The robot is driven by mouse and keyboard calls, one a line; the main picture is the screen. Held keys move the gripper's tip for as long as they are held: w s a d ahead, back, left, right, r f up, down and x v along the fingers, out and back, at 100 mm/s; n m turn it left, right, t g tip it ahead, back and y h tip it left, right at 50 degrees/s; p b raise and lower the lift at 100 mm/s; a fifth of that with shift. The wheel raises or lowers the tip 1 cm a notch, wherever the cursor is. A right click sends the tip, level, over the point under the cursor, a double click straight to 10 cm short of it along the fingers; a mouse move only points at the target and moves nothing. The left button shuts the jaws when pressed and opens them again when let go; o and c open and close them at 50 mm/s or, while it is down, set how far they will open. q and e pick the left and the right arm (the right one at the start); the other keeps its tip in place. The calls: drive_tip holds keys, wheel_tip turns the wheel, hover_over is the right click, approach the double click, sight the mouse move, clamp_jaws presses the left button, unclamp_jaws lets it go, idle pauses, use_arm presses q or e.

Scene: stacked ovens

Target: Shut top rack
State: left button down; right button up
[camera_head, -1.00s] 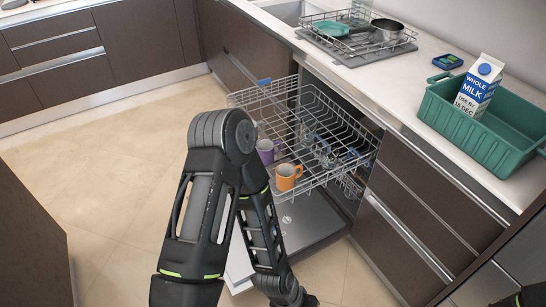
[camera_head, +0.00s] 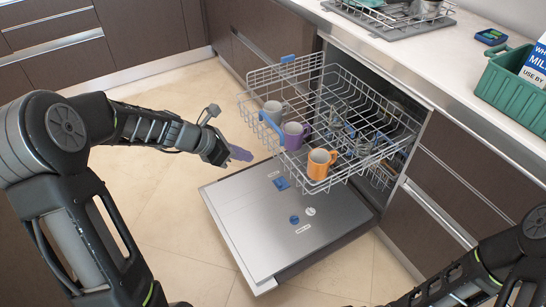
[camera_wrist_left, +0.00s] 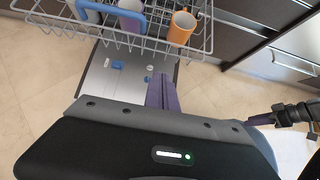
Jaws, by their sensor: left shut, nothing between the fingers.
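The top rack (camera_head: 345,105) is a wire basket pulled out of the dishwasher, with a blue handle (camera_head: 270,128) on its front. It holds a grey mug (camera_head: 273,110), a purple mug (camera_head: 294,136) and an orange mug (camera_head: 320,163). My left gripper (camera_head: 240,153) is shut and empty, in front of the rack and apart from it. In the left wrist view its purple fingers (camera_wrist_left: 162,92) point toward the rack front. My right arm shows at the lower right; part of its gripper (camera_wrist_left: 264,118) seems to show at the left wrist view's right edge, its jaw state unclear.
The dishwasher door (camera_head: 255,215) lies open below the rack. The counter (camera_head: 455,75) above carries a dish rack (camera_head: 390,15), a green crate (camera_head: 510,90) and a milk carton (camera_head: 537,65). The tiled floor (camera_head: 175,205) left of the door is clear.

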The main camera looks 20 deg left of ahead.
use_arm(q)
drive_tip(key=b, duration=0.2)
approach(287, 161)
wheel_tip(287, 161, down, 4)
drive_tip(key=shift+w+d, duration=1)
drive_tip(key=shift+w, duration=0.2)
drive_tip(key=shift+w+d+f, duration=0.1)
drive_tip(key=shift+w+d, duration=0.2)
drive_tip(key=shift+w, duration=0.1)
